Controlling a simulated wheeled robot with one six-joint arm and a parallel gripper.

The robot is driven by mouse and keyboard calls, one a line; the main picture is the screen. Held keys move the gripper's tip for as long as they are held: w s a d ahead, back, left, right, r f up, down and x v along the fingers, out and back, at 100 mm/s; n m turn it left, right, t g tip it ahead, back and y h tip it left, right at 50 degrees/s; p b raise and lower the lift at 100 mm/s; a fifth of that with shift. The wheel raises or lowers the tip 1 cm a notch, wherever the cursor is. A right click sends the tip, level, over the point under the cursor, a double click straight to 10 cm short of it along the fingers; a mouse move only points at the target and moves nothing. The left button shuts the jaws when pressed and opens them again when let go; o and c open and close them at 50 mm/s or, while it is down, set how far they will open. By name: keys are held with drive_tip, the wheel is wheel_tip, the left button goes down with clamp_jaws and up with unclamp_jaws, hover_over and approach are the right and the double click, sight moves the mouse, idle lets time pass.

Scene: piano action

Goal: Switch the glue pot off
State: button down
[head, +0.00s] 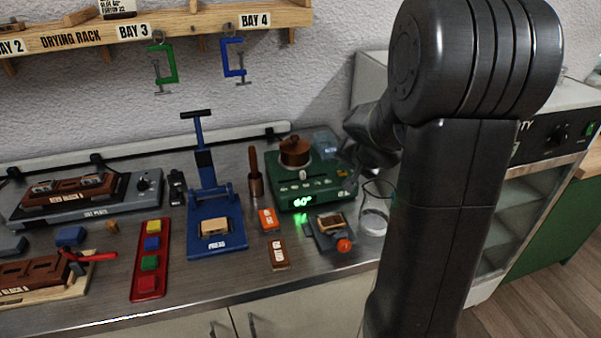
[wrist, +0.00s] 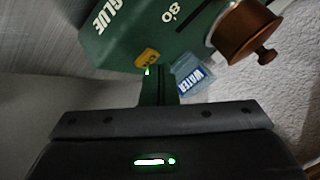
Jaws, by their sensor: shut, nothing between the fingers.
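The glue pot is a green box (head: 318,175) with a copper pot (head: 295,151) on top and a glowing green "60°" on its front in the head view. In the wrist view its green body (wrist: 145,30) and copper pot (wrist: 245,35) appear turned on their side. A small orange tab (wrist: 148,57) with lettering, partly hidden, sits at the body's edge, and a green light glows beside it. My gripper (wrist: 158,70) is shut and empty, its tip close to the orange tab; I cannot tell whether they touch. In the head view my gripper (head: 350,184) is at the box's right side.
A clear water container (wrist: 195,80) is close beside my fingers. In the head view a small clamp-like device with a red knob (head: 344,245) and a round clear dish (head: 373,222) stand in front. A blue press (head: 217,225) stands to the left.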

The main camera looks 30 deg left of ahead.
drive_tip(key=shift+f, duration=0.25)
idle(0.4)
drive_tip(key=shift+r, duration=0.6)
drive_tip(key=shift+r+p, duration=0.1)
drive_tip(key=shift+p, duration=0.2)
wheel_tip(320, 180, up, 6)
drive_tip(key=p, duration=0.4)
